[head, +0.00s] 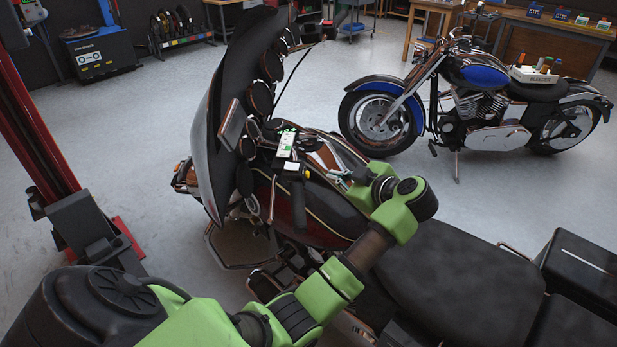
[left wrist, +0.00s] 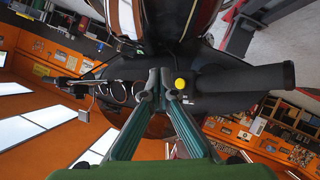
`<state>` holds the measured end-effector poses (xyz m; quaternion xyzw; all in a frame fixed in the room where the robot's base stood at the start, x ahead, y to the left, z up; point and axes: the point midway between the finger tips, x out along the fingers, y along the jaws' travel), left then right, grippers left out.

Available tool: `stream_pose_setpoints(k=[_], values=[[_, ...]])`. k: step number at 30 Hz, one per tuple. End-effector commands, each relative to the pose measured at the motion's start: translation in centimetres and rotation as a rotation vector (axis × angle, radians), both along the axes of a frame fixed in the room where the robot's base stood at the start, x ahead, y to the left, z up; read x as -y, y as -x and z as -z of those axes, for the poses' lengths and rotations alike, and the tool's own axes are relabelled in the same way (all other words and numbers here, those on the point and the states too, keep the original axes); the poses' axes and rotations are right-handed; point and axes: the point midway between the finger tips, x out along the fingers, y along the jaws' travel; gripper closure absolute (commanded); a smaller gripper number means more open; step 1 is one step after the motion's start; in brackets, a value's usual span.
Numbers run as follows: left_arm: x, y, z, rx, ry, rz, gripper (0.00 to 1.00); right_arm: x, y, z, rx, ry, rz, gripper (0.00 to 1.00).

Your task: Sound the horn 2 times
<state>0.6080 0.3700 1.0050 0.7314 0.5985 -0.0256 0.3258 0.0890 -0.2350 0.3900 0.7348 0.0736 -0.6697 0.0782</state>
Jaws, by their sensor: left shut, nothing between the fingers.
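The horn button looks to be the yellow round button (left wrist: 180,83) on the black switch housing beside the black handlebar grip (left wrist: 258,80). The grip also shows in the head view (head: 298,200), below the housing. My left gripper (left wrist: 160,76) is shut and empty. In the wrist view its fingertips are just left of the yellow button; I cannot tell whether they touch the housing. In the head view my left gripper (head: 334,177) reaches over the tank of the near motorcycle (head: 325,212), to the right of the handlebar grip. My right gripper is not in view.
The near motorcycle has a tall fairing (head: 211,135) and a black seat (head: 455,275). A blue motorcycle (head: 485,100) stands behind it at right. A red lift post (head: 40,125) stands at left. Open grey floor lies between them.

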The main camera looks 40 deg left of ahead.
Motion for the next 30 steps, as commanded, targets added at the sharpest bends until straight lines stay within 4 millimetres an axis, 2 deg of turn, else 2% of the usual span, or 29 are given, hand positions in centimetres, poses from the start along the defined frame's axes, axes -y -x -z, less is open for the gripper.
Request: stream_pose_setpoints(k=[1, 3, 10, 30], values=[[-0.7, 0.3, 0.2, 0.002, -0.002, 0.0, 1.0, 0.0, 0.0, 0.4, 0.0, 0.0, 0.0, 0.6], [-1.3, 0.7, -0.1, -0.002, 0.001, -0.001, 1.0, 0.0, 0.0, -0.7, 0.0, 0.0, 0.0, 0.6], [-2.7, 1.3, 0.3, 0.0, 0.001, 0.0, 1.0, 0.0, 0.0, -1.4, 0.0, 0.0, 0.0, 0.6], [-2.9, 1.4, 0.4, 0.001, 0.001, 0.001, 1.0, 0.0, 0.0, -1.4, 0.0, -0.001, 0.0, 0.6]])
